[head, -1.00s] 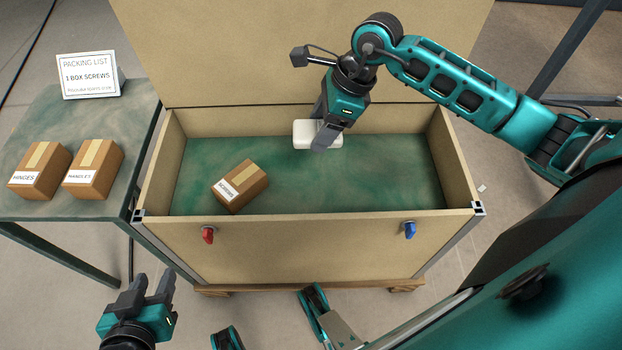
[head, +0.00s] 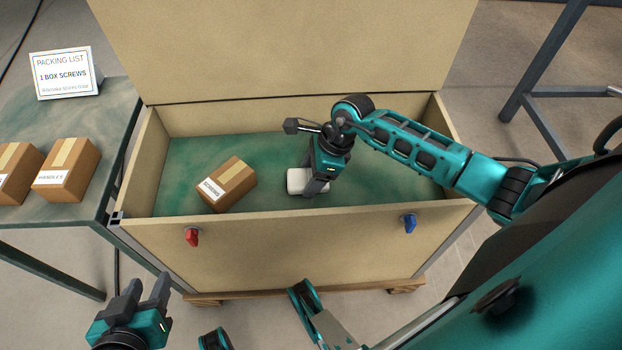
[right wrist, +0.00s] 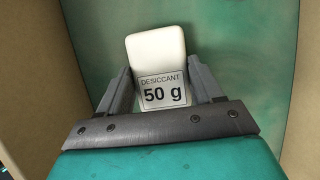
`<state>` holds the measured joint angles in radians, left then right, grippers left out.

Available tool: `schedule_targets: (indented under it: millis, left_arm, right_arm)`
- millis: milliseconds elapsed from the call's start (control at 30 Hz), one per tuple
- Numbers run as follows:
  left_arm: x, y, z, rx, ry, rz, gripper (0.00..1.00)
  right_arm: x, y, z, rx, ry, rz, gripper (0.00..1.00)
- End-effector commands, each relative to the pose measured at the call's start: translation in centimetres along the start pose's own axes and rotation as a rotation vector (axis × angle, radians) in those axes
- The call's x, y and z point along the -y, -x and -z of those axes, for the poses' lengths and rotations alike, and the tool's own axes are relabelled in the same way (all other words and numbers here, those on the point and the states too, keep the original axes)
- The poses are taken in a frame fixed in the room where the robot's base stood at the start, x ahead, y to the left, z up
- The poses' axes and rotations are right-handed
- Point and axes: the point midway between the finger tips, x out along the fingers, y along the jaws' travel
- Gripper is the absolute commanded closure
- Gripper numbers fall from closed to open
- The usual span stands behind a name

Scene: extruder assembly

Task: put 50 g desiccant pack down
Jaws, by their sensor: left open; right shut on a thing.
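The desiccant pack (head: 295,181) is a white block inside the wooden crate, in the head view. In the right wrist view the pack (right wrist: 156,52) shows a label reading "DESICCANT 50 g". My right gripper (head: 314,187) is shut on the pack, with a finger on each side of it in the right wrist view (right wrist: 165,88). The pack is low in the crate near the green floor; I cannot tell whether it touches it. My left gripper (head: 143,290) is open and empty, outside the crate at the lower left.
A box labelled SCREWS (head: 227,185) lies in the crate (head: 300,245), left of the pack. The crate's lid (head: 285,50) stands open behind. A side table (head: 85,115) at left holds a packing list sign (head: 65,73) and a HANDLES box (head: 66,170). The crate's right floor is clear.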

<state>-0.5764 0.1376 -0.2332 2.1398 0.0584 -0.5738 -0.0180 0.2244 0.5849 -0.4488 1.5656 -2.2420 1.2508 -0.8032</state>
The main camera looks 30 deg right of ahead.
Motion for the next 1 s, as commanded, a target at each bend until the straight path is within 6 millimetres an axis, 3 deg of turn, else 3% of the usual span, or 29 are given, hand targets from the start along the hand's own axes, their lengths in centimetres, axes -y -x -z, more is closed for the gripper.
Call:
schedule_targets:
  millis: [67,433,467,500,733,1000]
  left_arm:
    - [-0.08,-0.3,-0.41,0.002,0.0,-0.003,0.57]
    - [-0.14,-0.23,0.27,-0.015,-0.002,-0.006,0.57]
    - [-0.15,-0.22,0.3,-0.015,-0.002,-0.006,0.57]
    - [-0.15,-0.17,0.34,-0.013,-0.002,-0.006,0.57]
    - [-0.12,-0.18,0.32,-0.012,-0.002,-0.005,0.57]
    - [-0.08,-0.13,0.3,-0.008,-0.002,-0.004,0.57]
  right_arm:
    - [-0.07,-1.24,0.47,0.001,-0.002,-0.002,0.65]
    - [-0.03,-1.57,0.65,0.0,0.001,-0.001,0.65]
    - [-0.03,-1.57,0.64,0.0,0.001,-0.001,0.34]
    - [-0.04,-1.48,0.6,0.0,0.0,-0.001,0.3]
    - [-0.07,-1.49,0.6,0.0,0.0,-0.002,0.09]
    - [-0.07,-1.24,0.49,0.0,0.0,-0.001,0.09]
